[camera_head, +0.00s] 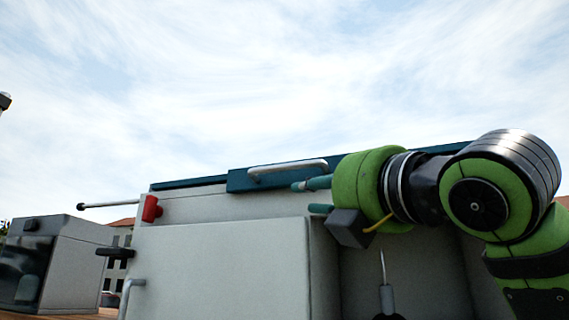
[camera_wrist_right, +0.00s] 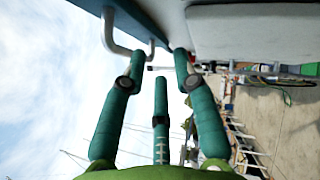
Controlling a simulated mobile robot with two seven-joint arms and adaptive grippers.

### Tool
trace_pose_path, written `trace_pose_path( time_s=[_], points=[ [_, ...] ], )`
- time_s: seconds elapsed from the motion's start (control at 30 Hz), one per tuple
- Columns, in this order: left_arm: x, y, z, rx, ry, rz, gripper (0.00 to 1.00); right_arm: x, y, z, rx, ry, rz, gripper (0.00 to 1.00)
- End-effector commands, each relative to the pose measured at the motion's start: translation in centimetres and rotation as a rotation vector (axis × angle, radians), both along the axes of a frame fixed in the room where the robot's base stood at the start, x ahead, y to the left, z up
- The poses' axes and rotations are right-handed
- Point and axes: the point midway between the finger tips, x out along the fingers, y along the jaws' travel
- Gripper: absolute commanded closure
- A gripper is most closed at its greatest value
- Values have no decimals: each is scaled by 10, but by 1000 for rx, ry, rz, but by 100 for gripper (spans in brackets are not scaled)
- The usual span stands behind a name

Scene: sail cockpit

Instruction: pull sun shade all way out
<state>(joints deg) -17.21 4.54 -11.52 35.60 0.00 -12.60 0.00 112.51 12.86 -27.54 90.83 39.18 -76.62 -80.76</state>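A teal panel with a pale bar handle, which looks like the sun shade (camera_head: 238,182), lies along the top of the grey cabinet. Its handle (camera_head: 288,167) is on the front face; the handle also shows in the right wrist view (camera_wrist_right: 109,32). My right gripper (camera_head: 305,197) is just right of and below the handle. Its teal fingers are spread, with nothing held. In the right wrist view, the fingertips (camera_wrist_right: 158,55) are close to the handle; whether they touch it I cannot tell. My left gripper is in neither view.
The grey cabinet (camera_head: 220,270) fills the lower middle, with an open recess (camera_head: 400,275) under my right arm. A red part (camera_head: 151,208) and a thin rod (camera_head: 110,204) stick out at its left. A grey box (camera_head: 75,262) stands further left. Open sky is above.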

Motion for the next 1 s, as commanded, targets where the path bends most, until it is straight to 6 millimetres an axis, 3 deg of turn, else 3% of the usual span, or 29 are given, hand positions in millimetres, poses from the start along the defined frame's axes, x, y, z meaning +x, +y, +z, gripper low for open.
trace_pose_path(
  time_s=[0.3,0.7,1.0],
  points=[
    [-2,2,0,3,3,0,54,-8,-5,-2,0,-2,-1,70],
    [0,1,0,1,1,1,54,-74,-42,-23,-1,-4,-1,70],
    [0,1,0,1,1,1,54,-100,-56,-32,0,-1,0,70]
  ],
)
